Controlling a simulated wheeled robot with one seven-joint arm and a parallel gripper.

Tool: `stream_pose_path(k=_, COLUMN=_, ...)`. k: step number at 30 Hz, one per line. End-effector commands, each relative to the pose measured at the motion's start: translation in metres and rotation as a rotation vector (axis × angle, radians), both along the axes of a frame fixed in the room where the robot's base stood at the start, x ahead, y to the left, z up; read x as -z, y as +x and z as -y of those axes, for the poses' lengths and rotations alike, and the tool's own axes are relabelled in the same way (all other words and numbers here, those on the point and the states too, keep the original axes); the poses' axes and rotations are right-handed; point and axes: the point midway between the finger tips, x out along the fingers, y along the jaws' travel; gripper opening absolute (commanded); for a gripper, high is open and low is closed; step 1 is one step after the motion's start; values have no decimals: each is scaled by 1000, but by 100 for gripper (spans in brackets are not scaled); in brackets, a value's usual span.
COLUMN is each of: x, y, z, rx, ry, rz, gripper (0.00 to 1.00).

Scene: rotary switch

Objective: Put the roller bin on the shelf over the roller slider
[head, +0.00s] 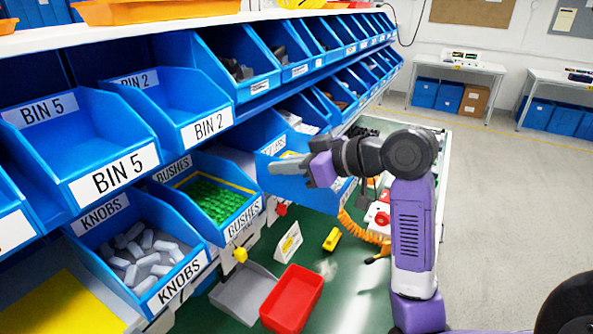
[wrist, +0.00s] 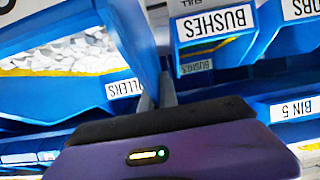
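The roller bin (wrist: 70,95) is blue, holds pale rollers and fills the left of the wrist view, upside down. In the head view the roller bin (head: 290,190) is at the lower shelf row, beyond the bushes bin, partly hidden by my arm. My gripper (wrist: 157,92) has its two fingers close together on either side of the bin's side wall and looks shut on it. My gripper (head: 312,170) also shows at the bin in the head view. I cannot make out a roller slider.
The bushes bin (head: 228,203) and knobs bin (head: 165,255) stand nearer in the same row. BIN 2 (head: 205,115) and BIN 5 (head: 105,165) are in the row above. A red tray (head: 292,298) lies on the green bench below. The floor at right is open.

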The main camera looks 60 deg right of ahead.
Motion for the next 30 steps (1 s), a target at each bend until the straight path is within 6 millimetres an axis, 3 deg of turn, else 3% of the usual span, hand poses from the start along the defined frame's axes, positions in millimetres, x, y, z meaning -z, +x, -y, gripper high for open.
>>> stream_pose_path(k=30, x=2, y=107, z=-4, rx=-1, ry=-3, rz=2, gripper=0)
